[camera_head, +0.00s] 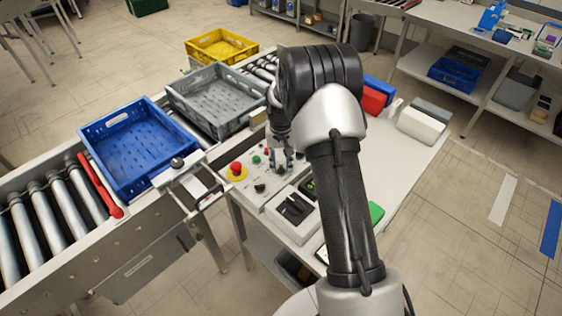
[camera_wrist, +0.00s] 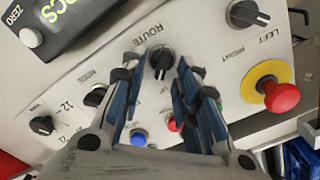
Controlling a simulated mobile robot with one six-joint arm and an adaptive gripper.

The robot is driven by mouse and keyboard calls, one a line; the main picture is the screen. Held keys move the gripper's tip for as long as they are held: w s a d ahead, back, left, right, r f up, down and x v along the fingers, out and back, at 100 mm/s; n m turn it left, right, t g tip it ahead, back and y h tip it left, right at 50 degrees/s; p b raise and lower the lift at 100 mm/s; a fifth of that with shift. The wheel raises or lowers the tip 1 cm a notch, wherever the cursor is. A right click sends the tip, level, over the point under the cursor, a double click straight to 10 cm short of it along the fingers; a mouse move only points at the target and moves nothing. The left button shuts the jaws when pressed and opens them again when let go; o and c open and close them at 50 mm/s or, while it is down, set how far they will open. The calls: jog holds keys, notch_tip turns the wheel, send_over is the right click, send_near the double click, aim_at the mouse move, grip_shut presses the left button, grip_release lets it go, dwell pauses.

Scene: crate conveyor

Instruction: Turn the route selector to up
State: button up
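The route selector (camera_wrist: 161,60) is a black knob on a pale control panel (camera_wrist: 225,75), below the word ROUTE in the wrist view. My gripper (camera_wrist: 160,64) is open, with its blue-padded fingers pointing at the panel. The knob shows in the gap between the fingertips, with a visible space on each side; contact cannot be seen. The direction of the knob's pointer is hard to tell. In the head view my gripper (camera_head: 281,162) hangs low over the panel (camera_head: 252,194), and the route selector cannot be made out there.
A red stop button on a yellow disc (camera_wrist: 281,97) and a LEFT/RIGHT knob (camera_wrist: 248,14) lie to the right. Blue (camera_wrist: 138,137) and red (camera_wrist: 173,125) buttons sit near the fingers.

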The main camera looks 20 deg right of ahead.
aim_at(281, 165)
notch_tip(281, 165, up, 12)
dwell(0.5)
jog(key=shift+r, duration=0.1)
jog(key=s+a+r+n+t+b, duration=0.1)
jog(key=s+a+r, duration=0.3)
jog(key=s+r, duration=0.3)
jog(key=s+a+r+n+t+b, duration=0.1)
jog(key=s+a+r, duration=0.3)
jog(key=s+r, duration=0.3)
jog(key=s+a+f+n+t+b, duration=0.1)
jog(key=s+a, duration=0.1)
jog(key=s, duration=0.7)
jog(key=s+a+f+n+t+b, duration=0.1)
jog(key=s+a, duration=0.1)
jog(key=s, duration=0.7)
jog(key=shift+s+f+n+t, duration=0.3)
jog(key=shift+s+f, duration=0.05)
jog(key=shift+s, duration=0.05)
